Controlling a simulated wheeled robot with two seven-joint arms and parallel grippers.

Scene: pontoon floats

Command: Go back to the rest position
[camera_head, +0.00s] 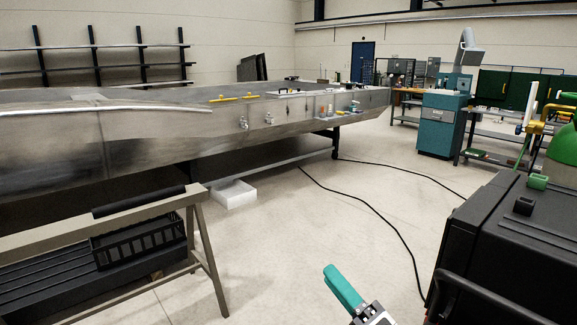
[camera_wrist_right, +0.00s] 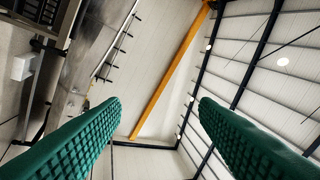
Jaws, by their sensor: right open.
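My right gripper (camera_head: 344,290) shows at the bottom of the head view, its teal finger pointing up and to the left above the bare floor. In the right wrist view my right gripper (camera_wrist_right: 160,104) has two ridged teal fingers standing well apart. Nothing is between them, so it is open and empty. Beyond the fingers are the walls and roof beams of the hall. My left gripper is in neither view.
A long metal pontoon (camera_head: 140,140) crosses the left. A trestle (camera_head: 208,250) with a black crate (camera_head: 140,243) stands in front. A black machine (camera_head: 515,240) is close on the right. Black cables (camera_head: 385,215) lie on otherwise open floor. A teal machine (camera_head: 440,125) stands farther back.

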